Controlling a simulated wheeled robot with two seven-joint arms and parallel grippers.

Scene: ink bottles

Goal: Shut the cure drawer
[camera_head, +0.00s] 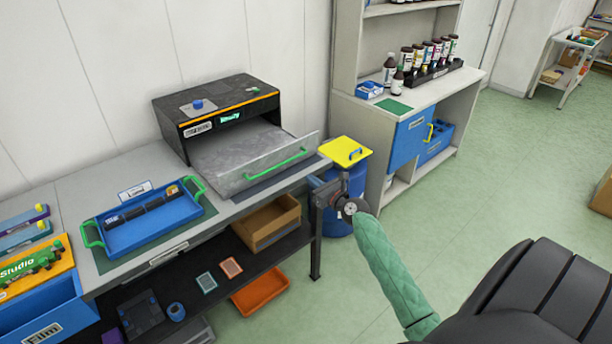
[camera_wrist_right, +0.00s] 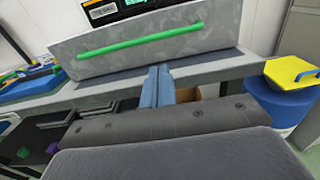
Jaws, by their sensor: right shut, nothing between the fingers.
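The cure drawer (camera_head: 240,160) is a grey slab-like drawer pulled out of a black box unit (camera_head: 215,108) on the bench. Its front carries a green bar handle (camera_head: 275,164). In the right wrist view the drawer front (camera_wrist_right: 215,28) and green handle (camera_wrist_right: 140,40) fill the top. My right gripper (camera_head: 343,184) is off the bench's front edge, to the right of and lower than the handle. Its shut, empty fingers (camera_wrist_right: 158,72) point at the bench edge just below the drawer front, apparently apart from it. My left gripper is not in view.
A blue tray (camera_head: 98,236) with green handles holds a dark object left of the drawer. A blue drum (camera_head: 340,225) with a yellow lid (camera_head: 346,151) stands right of the bench. A shelf unit with bottles (camera_head: 425,52) is behind. Open floor lies right.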

